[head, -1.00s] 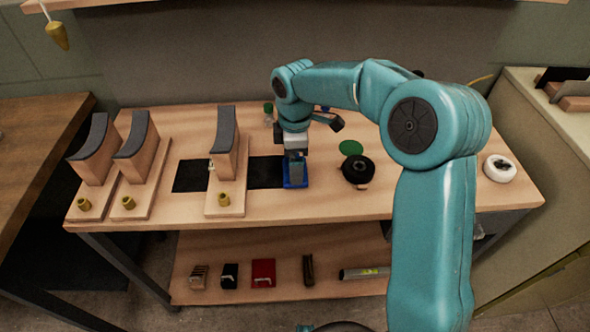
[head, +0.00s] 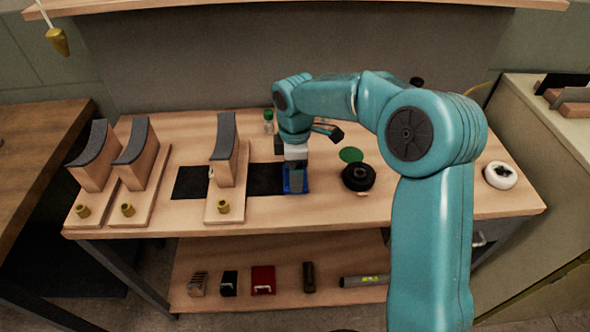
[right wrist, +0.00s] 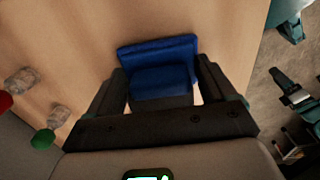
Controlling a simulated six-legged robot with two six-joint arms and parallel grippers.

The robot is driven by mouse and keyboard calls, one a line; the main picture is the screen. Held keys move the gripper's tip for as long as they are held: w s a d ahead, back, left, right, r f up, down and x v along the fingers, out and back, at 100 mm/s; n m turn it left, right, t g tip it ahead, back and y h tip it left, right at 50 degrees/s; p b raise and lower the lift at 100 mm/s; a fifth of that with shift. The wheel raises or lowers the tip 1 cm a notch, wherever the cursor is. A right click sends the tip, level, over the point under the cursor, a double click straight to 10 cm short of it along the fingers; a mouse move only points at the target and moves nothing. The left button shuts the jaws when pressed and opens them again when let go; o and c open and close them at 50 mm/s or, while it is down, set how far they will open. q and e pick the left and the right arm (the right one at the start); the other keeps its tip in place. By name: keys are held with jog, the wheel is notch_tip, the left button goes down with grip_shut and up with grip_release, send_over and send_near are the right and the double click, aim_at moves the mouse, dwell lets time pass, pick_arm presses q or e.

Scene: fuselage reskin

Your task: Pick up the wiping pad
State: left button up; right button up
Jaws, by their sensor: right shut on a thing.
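In the head view the blue pad (head: 296,186) shows under my right gripper (head: 296,168), at the right end of the black mat. I cannot tell whether the pad touches the bench top. My left gripper is not in view.
Several curved-top wooden stands (head: 228,152) stand on the left half of the bench (head: 440,205). A black round spool (head: 358,177) and a green disc (head: 351,155) lie just right of the pad. A small green-capped bottle (head: 268,122) is behind. A white roll (head: 500,175) is at the far right.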

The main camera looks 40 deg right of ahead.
notch_tip(320, 180, up, 20)
jog(key=p, duration=0.4)
jog(key=shift+f, duration=0.2)
